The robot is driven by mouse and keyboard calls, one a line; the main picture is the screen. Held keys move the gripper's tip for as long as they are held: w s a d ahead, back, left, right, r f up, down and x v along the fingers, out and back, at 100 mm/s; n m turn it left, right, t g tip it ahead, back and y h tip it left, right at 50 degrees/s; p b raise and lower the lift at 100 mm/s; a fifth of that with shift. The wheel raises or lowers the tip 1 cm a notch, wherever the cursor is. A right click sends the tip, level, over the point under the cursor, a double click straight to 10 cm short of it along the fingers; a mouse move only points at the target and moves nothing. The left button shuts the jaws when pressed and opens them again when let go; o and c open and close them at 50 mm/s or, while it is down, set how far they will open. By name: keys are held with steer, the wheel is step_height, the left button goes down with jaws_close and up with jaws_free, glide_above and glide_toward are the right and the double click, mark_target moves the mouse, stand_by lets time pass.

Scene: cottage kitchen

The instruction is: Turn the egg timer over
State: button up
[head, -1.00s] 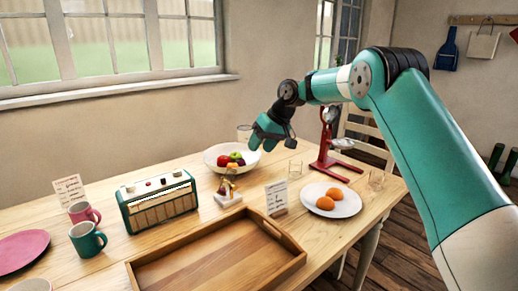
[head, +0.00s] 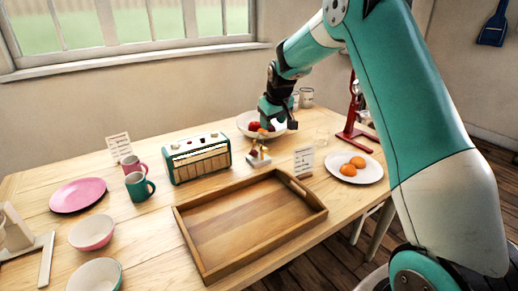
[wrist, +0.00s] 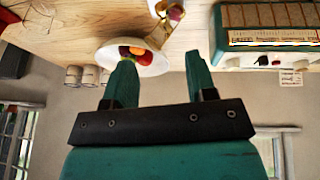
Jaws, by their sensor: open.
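The egg timer (head: 258,157) appears as a small object with a pale base and a brass-coloured part, standing on the table behind the tray. Its fine shape is too small to make out. In the wrist view it shows at the top edge (wrist: 170,10), partly cut off and beyond the fingertips. My gripper (head: 272,122) points down just above and behind the egg timer, in front of the fruit bowl in the head view. In the wrist view my gripper (wrist: 160,60) has its two teal fingers apart, with nothing held between them.
The fruit bowl (head: 244,122) is close behind my gripper. A teal radio (head: 197,160) stands left of the egg timer, and a card (head: 303,162) stands right. The wooden tray (head: 190,238) lies in front. A plate with oranges (head: 372,174) and a red stand (head: 352,125) are farther right.

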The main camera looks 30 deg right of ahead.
mark_target(266, 148)
steer(key=p+x, duration=0.1)
steer(key=x, duration=1.3)
steer(key=shift+w+f, duration=0.2)
steer(key=shift+f, duration=0.15)
steer(key=c, duration=0.9)
